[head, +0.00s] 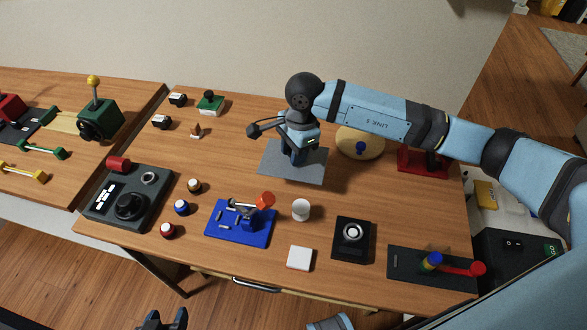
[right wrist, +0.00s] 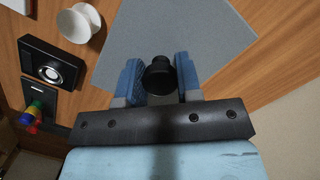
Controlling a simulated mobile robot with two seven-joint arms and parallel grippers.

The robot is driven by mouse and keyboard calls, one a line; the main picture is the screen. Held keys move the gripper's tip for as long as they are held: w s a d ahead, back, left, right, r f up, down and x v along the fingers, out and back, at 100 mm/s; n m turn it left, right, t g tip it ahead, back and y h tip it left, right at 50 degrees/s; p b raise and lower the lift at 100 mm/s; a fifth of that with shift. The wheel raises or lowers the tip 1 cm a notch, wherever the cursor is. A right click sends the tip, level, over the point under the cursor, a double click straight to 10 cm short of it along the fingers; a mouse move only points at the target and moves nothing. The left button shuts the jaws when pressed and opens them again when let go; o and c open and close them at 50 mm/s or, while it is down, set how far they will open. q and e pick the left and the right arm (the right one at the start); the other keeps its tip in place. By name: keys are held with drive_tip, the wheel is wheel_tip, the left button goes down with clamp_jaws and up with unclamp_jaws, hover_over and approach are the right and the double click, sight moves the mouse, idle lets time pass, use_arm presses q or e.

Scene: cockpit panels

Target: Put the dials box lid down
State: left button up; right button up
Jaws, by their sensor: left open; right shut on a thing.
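The lid (head: 309,172) looks like a flat grey panel near the middle of the table, under my right gripper (head: 296,157). In the right wrist view the grey panel (right wrist: 195,35) fills the top middle. A black knob (right wrist: 158,75) stands on it between the two blue fingers of my right gripper, which is shut on the knob. I cannot tell whether the panel is raised or resting, and any dials under it are hidden. My left gripper (head: 163,320) is open and empty at the bottom edge of the head view, apart from the table.
A round beige base with a blue knob (head: 361,147) and a red block (head: 423,160) stand right of the panel. A white spool-like cup (head: 300,209), a blue panel (head: 240,235) and a black box (head: 353,240) stand in front. Bare wood lies left of the panel.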

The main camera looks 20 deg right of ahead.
sight(294, 170)
drive_tip(key=shift+f, duration=3.55)
drive_tip(key=shift+f, duration=0.15)
drive_tip(key=o, duration=0.9)
drive_tip(key=shift+o, duration=0.2)
